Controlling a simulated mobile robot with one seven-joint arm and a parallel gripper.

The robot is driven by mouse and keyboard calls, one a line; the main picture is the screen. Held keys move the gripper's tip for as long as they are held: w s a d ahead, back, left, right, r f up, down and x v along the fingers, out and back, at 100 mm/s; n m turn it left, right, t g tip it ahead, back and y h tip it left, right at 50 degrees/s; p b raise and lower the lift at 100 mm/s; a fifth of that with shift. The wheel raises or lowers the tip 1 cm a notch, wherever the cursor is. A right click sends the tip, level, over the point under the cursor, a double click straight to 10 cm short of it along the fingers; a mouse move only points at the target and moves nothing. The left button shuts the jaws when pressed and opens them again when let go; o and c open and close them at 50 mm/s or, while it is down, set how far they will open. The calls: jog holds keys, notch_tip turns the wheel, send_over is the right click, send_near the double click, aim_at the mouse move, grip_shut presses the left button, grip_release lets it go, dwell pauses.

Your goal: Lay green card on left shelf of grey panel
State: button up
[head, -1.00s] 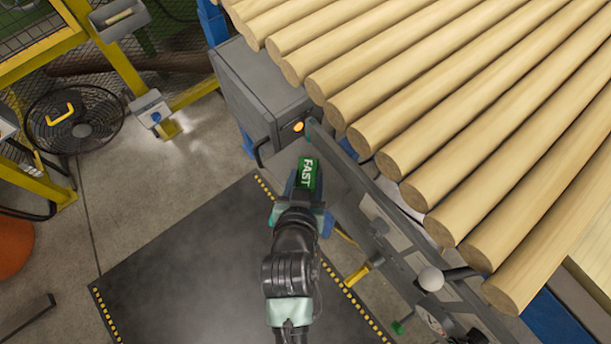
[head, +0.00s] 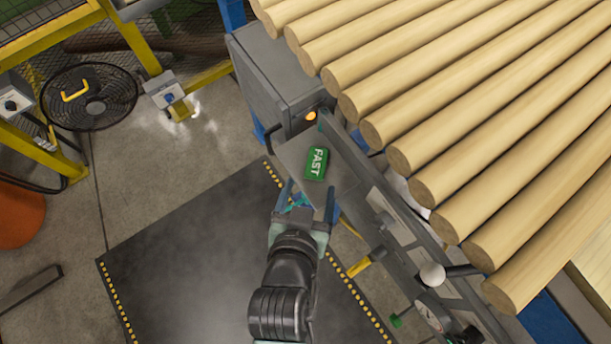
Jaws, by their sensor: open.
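The green card (head: 316,163), marked FAST in white, lies flat on the grey shelf (head: 293,152) at the left end of the grey panel (head: 372,190). My gripper (head: 308,190) is open and empty, its two fingers apart just below the card in the picture. The fingers appear clear of the card. Part of the shelf's near edge is hidden by the gripper.
A grey box with a lit orange button (head: 311,116) stands behind the shelf. Wooden rods (head: 440,110) fill the upper right. A yellow handle (head: 366,262) and a white ball knob (head: 432,275) stick out from the panel. The dark mat (head: 190,270) is clear.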

jog(key=shift+v, duration=2.15)
